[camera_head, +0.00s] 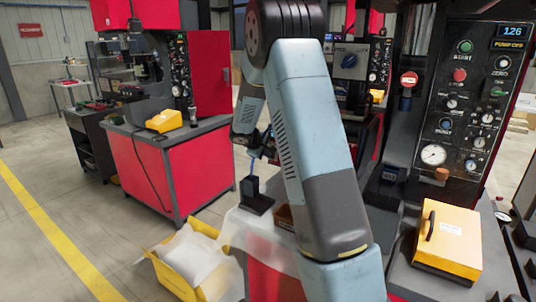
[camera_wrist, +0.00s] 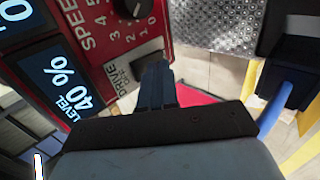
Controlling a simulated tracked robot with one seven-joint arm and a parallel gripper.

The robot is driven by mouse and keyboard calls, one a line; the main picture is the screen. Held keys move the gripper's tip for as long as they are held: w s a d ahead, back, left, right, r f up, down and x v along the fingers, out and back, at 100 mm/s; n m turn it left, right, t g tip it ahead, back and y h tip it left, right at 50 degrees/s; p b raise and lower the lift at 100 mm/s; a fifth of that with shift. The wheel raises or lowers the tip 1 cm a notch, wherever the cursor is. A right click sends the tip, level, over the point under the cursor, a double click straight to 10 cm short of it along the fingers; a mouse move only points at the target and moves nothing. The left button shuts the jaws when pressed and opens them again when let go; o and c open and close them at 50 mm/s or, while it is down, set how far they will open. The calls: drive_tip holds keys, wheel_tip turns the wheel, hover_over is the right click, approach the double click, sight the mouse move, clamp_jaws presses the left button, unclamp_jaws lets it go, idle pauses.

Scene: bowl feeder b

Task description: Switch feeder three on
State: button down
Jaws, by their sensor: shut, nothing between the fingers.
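In the wrist view a red feeder control panel (camera_wrist: 106,42) fills the upper left. It carries a black speed knob (camera_wrist: 132,8) with a number scale. Below that is a dark switch (camera_wrist: 143,62) by the label "DRIVE". A display (camera_wrist: 62,82) reads "LEVEL 40%". My gripper (camera_wrist: 157,68) is shut and empty, its fingertips in front of the drive switch and covering part of it. I cannot tell whether they touch it, or which way the switch is set. No feeder number is readable. In the head view my arm hides the panel.
A blue rod or cable (camera_wrist: 270,108) and a dark block (camera_wrist: 290,68) are right of the fingers. In the head view, a gauge panel (camera_head: 468,100) and a yellow box (camera_head: 447,240) stand right, a yellow bin (camera_head: 188,262) below. Floor is clear at left.

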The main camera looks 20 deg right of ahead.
drive_tip(key=a+f+v, duration=0.1)
drive_tip(key=v, duration=1.1)
drive_tip(key=shift+s+a, duration=0.3)
drive_tip(key=shift+s, duration=0.05)
drive_tip(key=shift+f, duration=0.1)
drive_tip(key=shift+s+f, duration=0.2)
drive_tip(key=shift+f, duration=0.35)
drive_tip(key=shift+w+d+r+x, duration=0.15)
drive_tip(key=shift+d+r+x, duration=0.1)
drive_tip(key=shift+x, duration=1.95)
drive_tip(key=shift+w+d+r+x, duration=0.15)
drive_tip(key=shift+r+x, duration=0.15)
drive_tip(key=shift+x, duration=1.9)
drive_tip(key=shift+w+d+r+x, duration=0.1)
drive_tip(key=shift+d+r+x, duration=0.15)
drive_tip(key=shift+x, duration=1.95)
